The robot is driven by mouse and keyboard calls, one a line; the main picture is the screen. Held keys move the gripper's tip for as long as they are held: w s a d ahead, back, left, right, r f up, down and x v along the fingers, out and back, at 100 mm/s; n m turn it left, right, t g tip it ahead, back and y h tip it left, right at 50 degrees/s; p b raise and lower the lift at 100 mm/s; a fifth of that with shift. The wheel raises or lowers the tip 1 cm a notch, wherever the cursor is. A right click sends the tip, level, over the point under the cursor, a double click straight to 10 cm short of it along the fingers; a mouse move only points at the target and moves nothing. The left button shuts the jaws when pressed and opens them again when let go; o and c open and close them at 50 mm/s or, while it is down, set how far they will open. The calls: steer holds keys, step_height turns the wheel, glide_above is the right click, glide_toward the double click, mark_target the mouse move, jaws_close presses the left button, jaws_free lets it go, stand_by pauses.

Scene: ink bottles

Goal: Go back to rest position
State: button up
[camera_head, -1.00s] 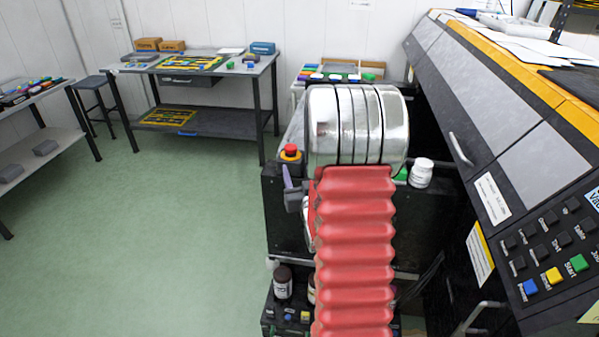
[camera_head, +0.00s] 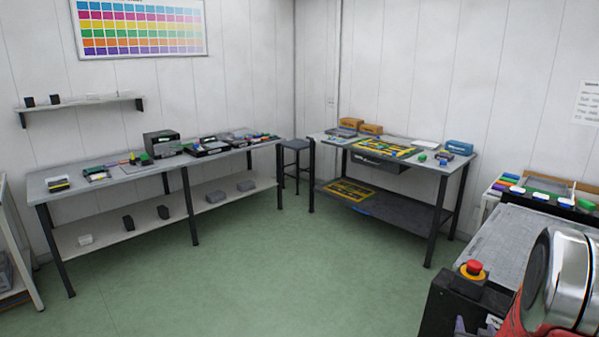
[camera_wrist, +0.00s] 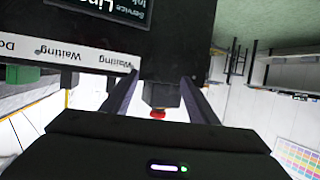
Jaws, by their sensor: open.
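My gripper (camera_wrist: 158,90) shows in the wrist view with its two dark fingers spread apart and nothing between them. Beyond the fingers, a red button (camera_wrist: 157,113) shows upside down. In the head view my arm, silver and red, is cut off at the lower right corner. Only small purple-grey parts, likely of my gripper, show at the bottom edge there, beside the body that carries a red button (camera_head: 473,268). No ink bottle can be made out in the current views.
A long workbench (camera_head: 72,182) with printer parts stands at the left, under a wall shelf (camera_head: 80,103). A second table (camera_head: 458,165) and a stool (camera_head: 296,145) stand at the back. Green floor (camera_head: 250,265) is clear between. A black panel with "Waiting" labels (camera_wrist: 60,52) is close in the wrist view.

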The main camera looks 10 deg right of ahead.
steer(key=s+a+n+g+y, duration=0.1)
steer(key=s+a+g+y, duration=0.3)
steer(key=s+a+g, duration=0.65)
steer(key=s+a+r+n+t+y, duration=0.1)
steer(key=s+a+r, duration=0.2)
steer(key=a+r, duration=0.3)
steer(key=s+a+r+n+t+y, duration=0.1)
steer(key=s+a+r, duration=0.3)
steer(key=a, duration=0.8)
steer(key=s+a+r+n+t+y, duration=0.1)
steer(key=s+a+r+n+t, duration=0.1)
steer(key=a+r, duration=0.6)
steer(key=shift+s+a+r+n, duration=0.2)
steer(key=shift+s+a+n, duration=0.25)
steer(key=shift+s+n, duration=0.3)
steer(key=shift+c, duration=0.2)
